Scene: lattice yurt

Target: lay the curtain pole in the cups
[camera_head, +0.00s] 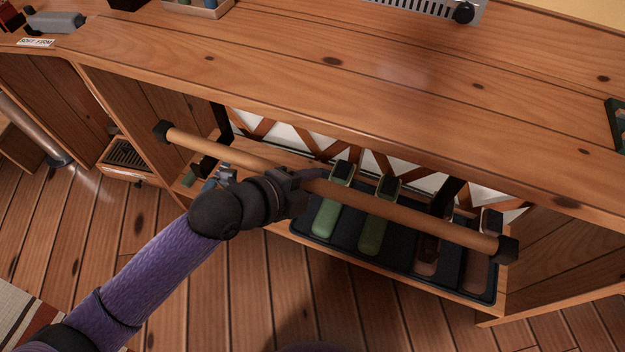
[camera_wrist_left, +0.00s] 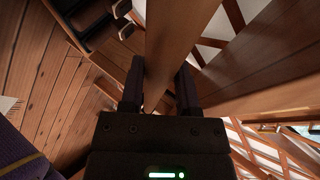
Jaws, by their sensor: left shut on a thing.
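The curtain pole (camera_head: 405,214) is a long wooden rod with a black cap at each end. It slopes down to the right in front of the open shelf under the counter. My left gripper (camera_head: 300,184) is shut on the pole near its middle. In the left wrist view the pole (camera_wrist_left: 172,40) runs between the two dark fingers (camera_wrist_left: 160,80). A dark upright bracket (camera_head: 222,122) stands behind the pole at the left, and another (camera_head: 446,196) at the right; I cannot tell whether these carry the cups. The pole looks apart from both. My right gripper is not in view.
The wooden counter (camera_head: 330,85) overhangs the shelf. A dark tray (camera_head: 345,250) with green and brown long items lies below the pole. A small drawer or crate (camera_head: 128,155) is at the left.

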